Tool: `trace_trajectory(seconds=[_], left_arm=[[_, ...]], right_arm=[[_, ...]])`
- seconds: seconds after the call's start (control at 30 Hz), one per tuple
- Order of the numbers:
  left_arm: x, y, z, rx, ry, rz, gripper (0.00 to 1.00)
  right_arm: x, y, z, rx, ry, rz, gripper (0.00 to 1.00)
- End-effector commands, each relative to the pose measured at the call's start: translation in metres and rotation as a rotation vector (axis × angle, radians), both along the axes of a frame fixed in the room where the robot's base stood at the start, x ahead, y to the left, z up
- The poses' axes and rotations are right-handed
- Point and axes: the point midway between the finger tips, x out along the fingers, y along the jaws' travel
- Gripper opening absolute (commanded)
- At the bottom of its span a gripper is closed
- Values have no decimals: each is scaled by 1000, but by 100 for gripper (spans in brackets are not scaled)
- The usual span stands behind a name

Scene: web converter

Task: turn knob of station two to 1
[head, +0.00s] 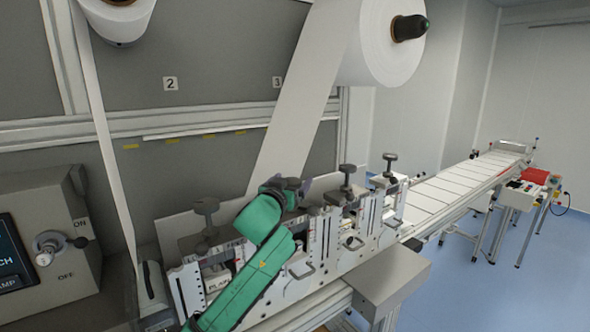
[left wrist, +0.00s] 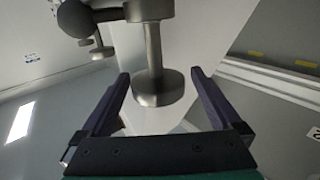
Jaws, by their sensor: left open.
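My left arm comes in from the lower left, its green links crossing the row of stations. Its left gripper (head: 287,184) is at the top of the row, between the leftmost T-shaped knob (head: 206,212) and the middle knob (head: 347,180). In the left wrist view, the left gripper (left wrist: 158,76) is open, and a grey metal knob (left wrist: 153,45) with a stem and round disc shows between its two fingers. I cannot tell whether the fingers touch it. The arm hides that station in the head view. My right gripper is not in view.
A white web (head: 298,90) runs down from a large roll (head: 385,45) behind the gripper. Another T-shaped knob (head: 390,163) is further right. An ON/OFF switch panel (head: 60,235) stands at left. A conveyor (head: 450,190) extends right, with open floor beside it.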

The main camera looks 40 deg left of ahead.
Motion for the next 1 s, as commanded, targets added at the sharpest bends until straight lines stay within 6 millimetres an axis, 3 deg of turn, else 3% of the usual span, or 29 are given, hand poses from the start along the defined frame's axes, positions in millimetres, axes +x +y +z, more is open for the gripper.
trace_trajectory(seconds=[0.2, 0.43, 0.47, 0.67, 1.0], left_arm=[[24, 9, 1, 0, 0, 0, 98], [25, 9, -1, 0, 0, -1, 98], [25, 9, -1, 0, 0, -1, 90], [25, 9, -1, 0, 1, 0, 14], [25, 10, -3, -3, 1, 34, 13]], right_arm=[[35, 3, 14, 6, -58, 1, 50], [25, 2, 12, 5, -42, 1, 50], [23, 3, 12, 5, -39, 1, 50], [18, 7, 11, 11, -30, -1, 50], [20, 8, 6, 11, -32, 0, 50]])
